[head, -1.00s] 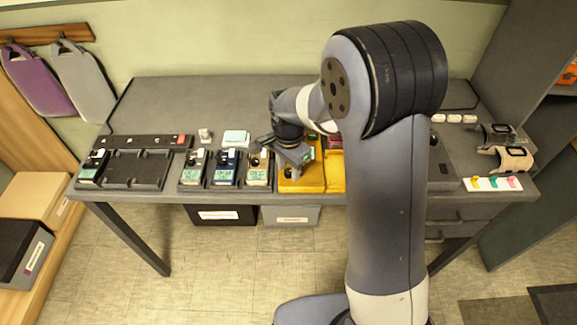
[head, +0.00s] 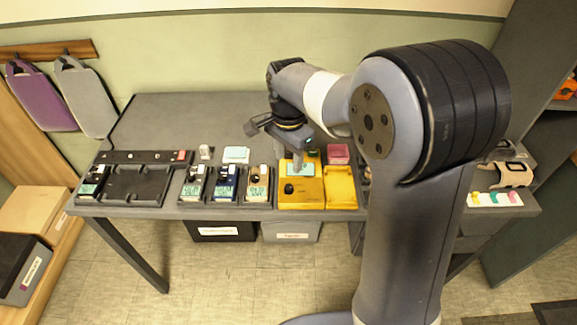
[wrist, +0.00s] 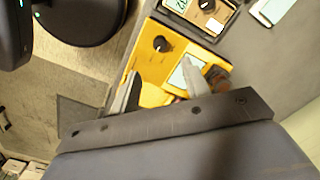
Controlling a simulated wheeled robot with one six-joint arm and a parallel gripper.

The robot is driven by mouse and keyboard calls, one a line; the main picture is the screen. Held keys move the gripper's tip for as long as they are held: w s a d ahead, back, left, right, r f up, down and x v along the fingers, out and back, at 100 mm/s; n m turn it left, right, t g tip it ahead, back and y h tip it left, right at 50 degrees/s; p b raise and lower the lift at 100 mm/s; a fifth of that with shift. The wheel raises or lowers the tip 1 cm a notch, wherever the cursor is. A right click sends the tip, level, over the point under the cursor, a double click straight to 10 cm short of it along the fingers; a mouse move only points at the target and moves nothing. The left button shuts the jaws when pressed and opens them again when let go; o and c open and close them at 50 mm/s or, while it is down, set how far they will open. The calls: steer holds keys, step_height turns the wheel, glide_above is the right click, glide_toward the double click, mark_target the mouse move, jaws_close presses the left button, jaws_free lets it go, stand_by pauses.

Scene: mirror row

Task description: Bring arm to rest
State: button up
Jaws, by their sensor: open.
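My gripper (head: 298,166) is above the yellow device (head: 302,192) on the grey table (head: 180,102). In the wrist view my gripper (wrist: 165,88) shows two fingers spread apart, with nothing between them but the yellow device (wrist: 152,62) below. The device has a black knob and a pale screen, and an open yellow tray (head: 340,188) lies on its right. My upper arm covers the right part of the table in the head view.
Several small meters (head: 226,182) stand in dark holders left of the yellow device. A black tray (head: 135,184) lies at the left end. A pink pad (head: 338,153) and pale notes (head: 236,154) lie behind. Bins (head: 290,231) stand below the table.

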mark_target(289, 187)
steer(key=shift+r, duration=0.2)
step_height(289, 187, down, 11)
steer(key=shift+r, duration=0.1)
stand_by(0.5)
stand_by(0.5)
